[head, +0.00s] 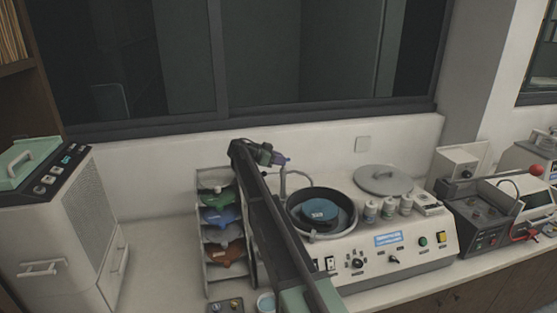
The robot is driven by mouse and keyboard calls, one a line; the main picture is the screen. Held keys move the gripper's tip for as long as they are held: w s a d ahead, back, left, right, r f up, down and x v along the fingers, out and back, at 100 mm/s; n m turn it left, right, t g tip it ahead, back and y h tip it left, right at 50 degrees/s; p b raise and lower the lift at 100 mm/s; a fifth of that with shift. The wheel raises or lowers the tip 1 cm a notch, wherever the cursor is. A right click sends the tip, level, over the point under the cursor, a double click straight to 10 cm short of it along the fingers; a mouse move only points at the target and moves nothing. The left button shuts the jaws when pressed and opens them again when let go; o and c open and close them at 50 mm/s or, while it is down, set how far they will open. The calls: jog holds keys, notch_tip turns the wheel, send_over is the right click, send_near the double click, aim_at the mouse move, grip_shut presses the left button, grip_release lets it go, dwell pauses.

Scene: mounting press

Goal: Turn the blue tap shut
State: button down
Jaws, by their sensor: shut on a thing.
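My gripper (272,156) is at the far end of my arm, above the back left of the grinder-polisher. It is shut on a small bluish-purple piece (282,160), which I take to be the blue tap's handle. A thin curved pale spout (284,184) rises just below it, beside the round bowl. The fingertips are small and dark here, and my arm hides part of the tap's surroundings. I cannot tell how far the tap is turned.
The polisher's dark bowl (296,215) holds a blue disc (321,212). A grey lid (383,180) and several white bottles stand right of it. A rack (205,255) of coloured items is left of my arm. A press (478,215) stands further right.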

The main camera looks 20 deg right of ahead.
jog(key=c, duration=1.2)
grip_release()
jog(key=shift+d+f, duration=0.1)
jog(key=shift+d, duration=0.05)
jog(key=p+v, duration=0.4)
jog(key=v, duration=0.7)
